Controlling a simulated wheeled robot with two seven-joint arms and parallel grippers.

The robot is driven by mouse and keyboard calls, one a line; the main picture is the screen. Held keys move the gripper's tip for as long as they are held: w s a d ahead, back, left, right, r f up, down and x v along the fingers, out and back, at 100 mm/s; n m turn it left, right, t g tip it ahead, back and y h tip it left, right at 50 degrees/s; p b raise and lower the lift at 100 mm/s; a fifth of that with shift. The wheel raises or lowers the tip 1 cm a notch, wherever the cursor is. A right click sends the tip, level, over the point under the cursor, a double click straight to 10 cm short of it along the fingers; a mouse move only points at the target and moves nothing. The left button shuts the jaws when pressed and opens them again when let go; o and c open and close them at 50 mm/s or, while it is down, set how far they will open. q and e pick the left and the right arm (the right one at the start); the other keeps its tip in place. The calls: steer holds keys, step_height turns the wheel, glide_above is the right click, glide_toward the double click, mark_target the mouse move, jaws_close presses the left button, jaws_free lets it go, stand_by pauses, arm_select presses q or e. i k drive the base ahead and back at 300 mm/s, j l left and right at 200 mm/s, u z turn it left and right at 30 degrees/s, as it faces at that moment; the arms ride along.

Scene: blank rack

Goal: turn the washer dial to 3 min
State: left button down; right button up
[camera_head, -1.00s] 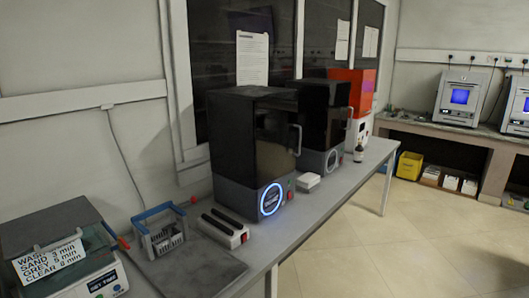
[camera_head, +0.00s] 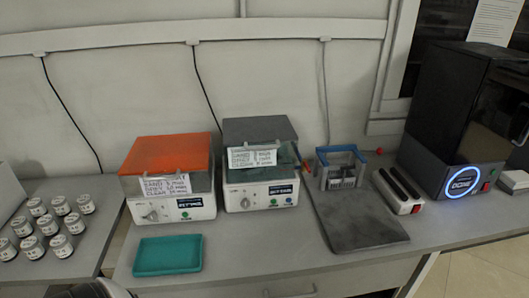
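Two white bench machines stand side by side on the bench. The left machine (camera_head: 190,209) has an orange lid (camera_head: 166,152), a front dial (camera_head: 151,215) and a green button (camera_head: 185,215). The right machine (camera_head: 262,194) has a grey lid (camera_head: 258,130), a front dial (camera_head: 245,203) and a similar green button. Each carries a white note with printed lines, too small to read surely. I cannot tell the dial settings or which machine is the washer.
A teal tray (camera_head: 168,257) lies before the left machine. A grey mat (camera_head: 355,226) lies to the right, with a blue-handled basket (camera_head: 341,168) at its back. Several small jars (camera_head: 60,205) stand at far left. A black-fronted machine (camera_head: 460,110) stands at right.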

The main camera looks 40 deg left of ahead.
mark_target(246, 203)
steer(key=u, duration=1.3)
